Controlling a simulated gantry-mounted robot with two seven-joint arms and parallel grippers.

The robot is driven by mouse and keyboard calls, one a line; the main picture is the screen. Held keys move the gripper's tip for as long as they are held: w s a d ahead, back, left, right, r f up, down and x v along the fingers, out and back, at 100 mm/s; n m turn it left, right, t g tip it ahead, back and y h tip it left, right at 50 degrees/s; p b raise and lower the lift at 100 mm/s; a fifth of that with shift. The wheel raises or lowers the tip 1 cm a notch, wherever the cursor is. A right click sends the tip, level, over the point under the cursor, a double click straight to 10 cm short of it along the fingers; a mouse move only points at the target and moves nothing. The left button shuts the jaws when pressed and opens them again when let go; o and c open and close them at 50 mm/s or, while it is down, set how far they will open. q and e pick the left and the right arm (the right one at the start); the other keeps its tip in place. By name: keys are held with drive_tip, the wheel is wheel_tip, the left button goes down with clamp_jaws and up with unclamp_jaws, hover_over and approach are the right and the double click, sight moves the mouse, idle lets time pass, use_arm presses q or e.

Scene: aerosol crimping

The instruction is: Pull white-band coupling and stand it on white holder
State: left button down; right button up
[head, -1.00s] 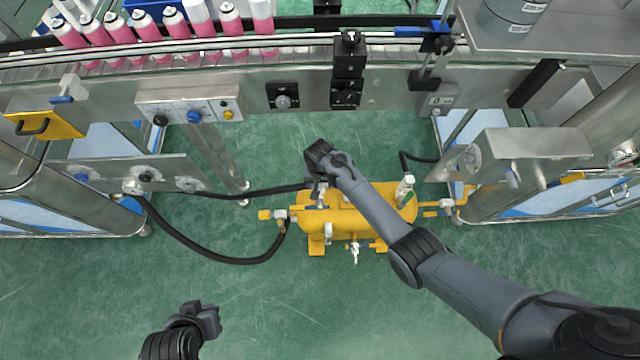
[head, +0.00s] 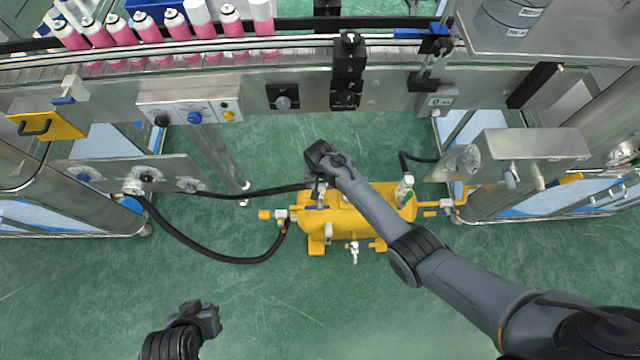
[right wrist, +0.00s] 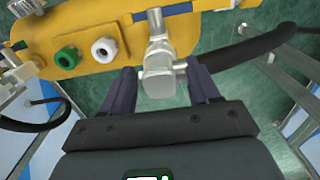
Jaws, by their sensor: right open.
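The yellow tank (head: 385,228) stands on the floor below my right arm. My right gripper (head: 318,188) is over its left part, with its fingers open. In the right wrist view, a silver metal coupling (right wrist: 158,78) with a black hose running off to the right sits between the open fingers of the gripper (right wrist: 162,90). I cannot make out a white band on it. Near it on the tank are a white-ringed stub (right wrist: 104,50) and a green-ringed stub (right wrist: 68,57); I cannot tell if the white one is the holder. My left gripper (head: 205,318) hangs low at left, its jaws unclear.
A black hose (head: 215,258) loops from the left wall panel (head: 105,172) to the tank's left end. A conveyor with pink cans (head: 145,28) runs across the back. A steel box (head: 530,155) is at right. The green floor in front is clear.

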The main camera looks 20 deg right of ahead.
idle(0.4)
clamp_jaws()
drive_tip(key=shift+r, duration=0.15)
drive_tip(key=shift+r+p, duration=0.45)
drive_tip(key=shift+p, duration=0.3)
drive_tip(key=shift+r+p, duration=1.3)
drive_tip(key=shift+p, duration=0.15)
drive_tip(key=shift+r+p, duration=1.15)
drive_tip(key=shift+p, duration=0.2)
